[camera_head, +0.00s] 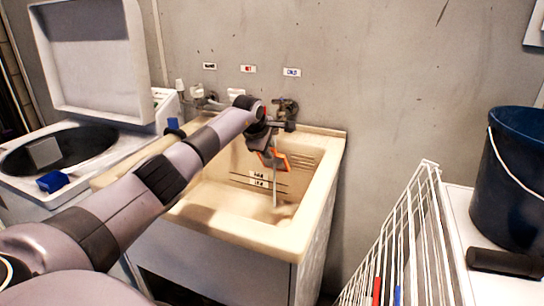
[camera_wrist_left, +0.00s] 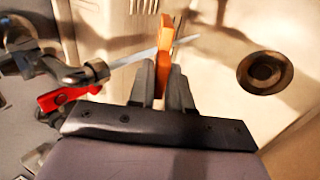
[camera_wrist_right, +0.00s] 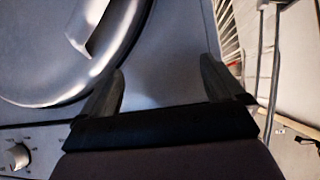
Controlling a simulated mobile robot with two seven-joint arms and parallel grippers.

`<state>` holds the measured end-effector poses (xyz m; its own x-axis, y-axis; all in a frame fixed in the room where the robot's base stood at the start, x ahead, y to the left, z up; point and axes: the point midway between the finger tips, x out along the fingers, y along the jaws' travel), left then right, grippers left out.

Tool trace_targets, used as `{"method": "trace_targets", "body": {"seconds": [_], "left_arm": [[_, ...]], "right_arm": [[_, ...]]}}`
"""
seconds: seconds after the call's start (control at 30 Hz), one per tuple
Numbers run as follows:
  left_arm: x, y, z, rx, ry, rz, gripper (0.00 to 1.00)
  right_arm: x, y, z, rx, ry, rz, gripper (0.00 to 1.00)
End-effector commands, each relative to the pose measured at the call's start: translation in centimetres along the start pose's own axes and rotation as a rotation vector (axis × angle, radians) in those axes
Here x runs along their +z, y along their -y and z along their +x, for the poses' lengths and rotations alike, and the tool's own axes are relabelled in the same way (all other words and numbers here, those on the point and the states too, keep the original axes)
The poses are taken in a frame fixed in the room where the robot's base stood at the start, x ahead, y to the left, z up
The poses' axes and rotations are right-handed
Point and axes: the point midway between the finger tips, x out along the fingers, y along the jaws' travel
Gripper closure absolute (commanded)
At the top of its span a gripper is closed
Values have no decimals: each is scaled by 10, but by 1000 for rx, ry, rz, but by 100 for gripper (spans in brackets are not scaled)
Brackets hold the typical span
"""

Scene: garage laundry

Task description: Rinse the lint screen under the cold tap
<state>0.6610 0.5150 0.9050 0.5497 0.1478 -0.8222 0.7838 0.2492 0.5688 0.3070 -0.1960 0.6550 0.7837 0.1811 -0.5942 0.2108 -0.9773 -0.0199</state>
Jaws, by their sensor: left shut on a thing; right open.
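The lint screen (camera_head: 281,161) has an orange frame and is over the sink basin, below the cold tap (camera_head: 287,110) under the COLD label. My left gripper (camera_head: 266,148) is shut on it. In the left wrist view the orange frame (camera_wrist_left: 165,45) stands edge-on between the fingers (camera_wrist_left: 165,78), its mesh hidden. A thin pale water stream (camera_wrist_left: 128,58) runs from a tap spout (camera_wrist_left: 95,72) across the frame and shows beyond it. Whether it wets the mesh I cannot tell. My right gripper (camera_wrist_right: 160,85) is open and empty, in front of a round machine door (camera_wrist_right: 85,50).
The cream sink (camera_head: 320,200) has a drain (camera_wrist_left: 265,72). A red handle (camera_wrist_left: 65,98) is close beside my left gripper. An open-lidded washer (camera_head: 95,60) with a blue-and-white object (camera_head: 52,182) stands left. A white rack (camera_head: 425,210) and blue bucket (camera_head: 515,180) stand right.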

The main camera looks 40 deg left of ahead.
Motion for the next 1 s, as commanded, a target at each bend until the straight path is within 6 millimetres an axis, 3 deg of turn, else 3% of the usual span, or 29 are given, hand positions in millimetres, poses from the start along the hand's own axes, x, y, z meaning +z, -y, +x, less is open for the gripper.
{"method": "trace_targets", "body": {"seconds": [0.33, 1.0], "left_arm": [[-1, 17, -25, -2, -2, 2, 100], [0, 51, -66, -2, -2, 2, 100]], "right_arm": [[-13, -8, -14, 18, -4, -14, 4], [-32, -4, -31, 18, 2, -9, 4]]}}
